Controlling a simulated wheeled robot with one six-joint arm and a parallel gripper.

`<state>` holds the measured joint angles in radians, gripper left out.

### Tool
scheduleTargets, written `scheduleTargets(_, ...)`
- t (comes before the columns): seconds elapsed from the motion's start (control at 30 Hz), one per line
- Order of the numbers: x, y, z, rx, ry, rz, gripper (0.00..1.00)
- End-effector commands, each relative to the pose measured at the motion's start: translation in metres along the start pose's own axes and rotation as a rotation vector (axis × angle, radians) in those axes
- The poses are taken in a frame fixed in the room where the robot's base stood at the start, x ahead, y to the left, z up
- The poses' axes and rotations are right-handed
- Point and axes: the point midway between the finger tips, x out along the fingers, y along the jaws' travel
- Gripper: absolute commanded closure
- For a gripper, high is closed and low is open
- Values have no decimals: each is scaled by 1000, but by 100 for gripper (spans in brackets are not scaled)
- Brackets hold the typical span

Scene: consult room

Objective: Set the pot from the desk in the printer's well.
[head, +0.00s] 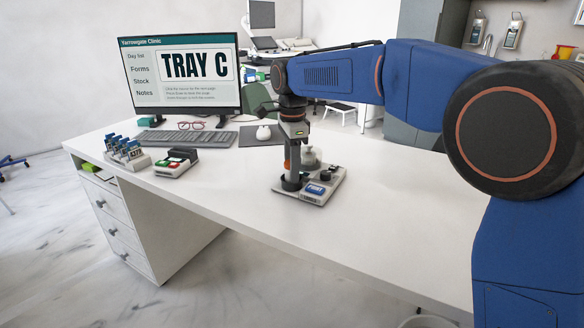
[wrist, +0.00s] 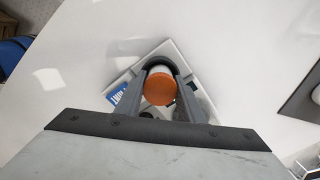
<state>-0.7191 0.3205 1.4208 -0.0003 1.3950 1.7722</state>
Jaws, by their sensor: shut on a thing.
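The pot has an orange lid and a pale side, and it shows between my fingers in the wrist view (wrist: 160,88). My gripper (head: 291,166) is shut on it and points down over the printer (head: 322,190). A bit of orange (head: 287,164) shows beside the fingers in the head view. The printer is a light, flat unit with a blue label. Its dark round well (head: 291,184) is right below my fingertips, and a dark ring (wrist: 158,61) shows behind the pot. My fingers hide the pot's base, so I cannot tell whether it touches the well.
A card reader-like unit (head: 176,163) and a rack of blue-topped items (head: 126,153) are at left. The monitor (head: 180,72), keyboard (head: 188,139) and mouse (head: 263,132) are behind. The desk front is clear.

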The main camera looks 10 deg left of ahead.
Motion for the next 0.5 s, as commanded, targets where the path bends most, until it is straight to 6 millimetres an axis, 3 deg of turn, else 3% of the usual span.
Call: scheduleTargets(0.5, 8, 1, 0, 0, 2, 12, 87)
